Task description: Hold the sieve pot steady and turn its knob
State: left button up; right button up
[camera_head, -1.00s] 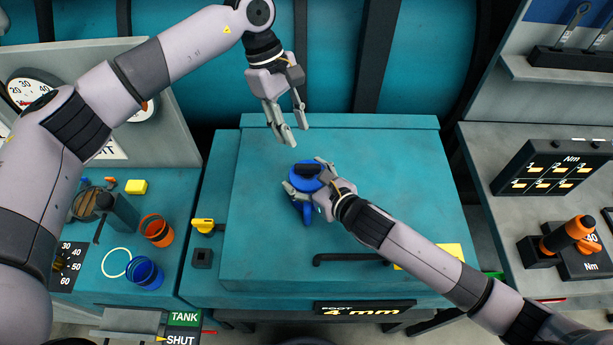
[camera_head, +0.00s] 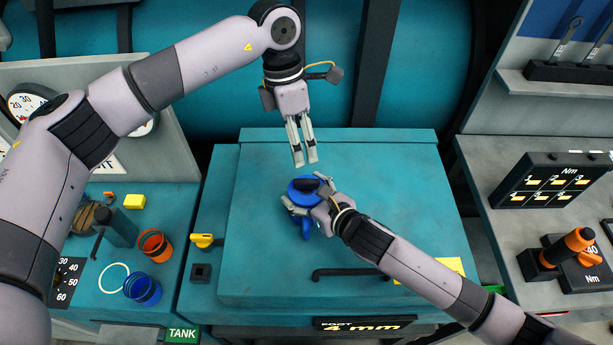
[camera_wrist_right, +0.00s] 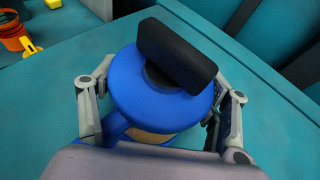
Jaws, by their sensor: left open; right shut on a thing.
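The blue sieve pot (camera_head: 304,215) stands on the teal cabinet top, and it also shows in the right wrist view (camera_wrist_right: 125,88). Its black bar-shaped knob (camera_wrist_right: 176,55) sits on the lid; in the head view the knob (camera_head: 306,184) lies roughly across the picture. My right gripper (camera_head: 304,205) is shut on the pot, with one finger on each side of its body in the right wrist view (camera_wrist_right: 160,118). My left gripper (camera_head: 305,163) is open and empty, pointing down just above and behind the knob, apart from it.
The teal cabinet top (camera_head: 400,200) is largely clear around the pot. A black bar handle (camera_head: 350,273) and a yellow-handled valve (camera_head: 204,241) lie nearer the front. Orange (camera_head: 155,245) and blue (camera_head: 142,289) cups stand at left. A torque panel (camera_head: 555,181) is at right.

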aim_at(306, 180)
pick_arm(q)
jog(key=f+n, duration=0.3)
jog(key=n, duration=0.1)
jog(key=d+f+n+t+y, duration=0.1)
jog(key=f+n, duration=0.3)
jog(key=n, duration=0.1)
jog(key=s+f+n, duration=0.1)
jog(key=f+n, duration=0.2)
jog(key=n, duration=0.2)
jog(key=shift+s+d+f+t+y, duration=0.1)
jog(key=shift+d+f+t+y, duration=0.2)
dwell(0.3)
jog(key=c, duration=0.9)
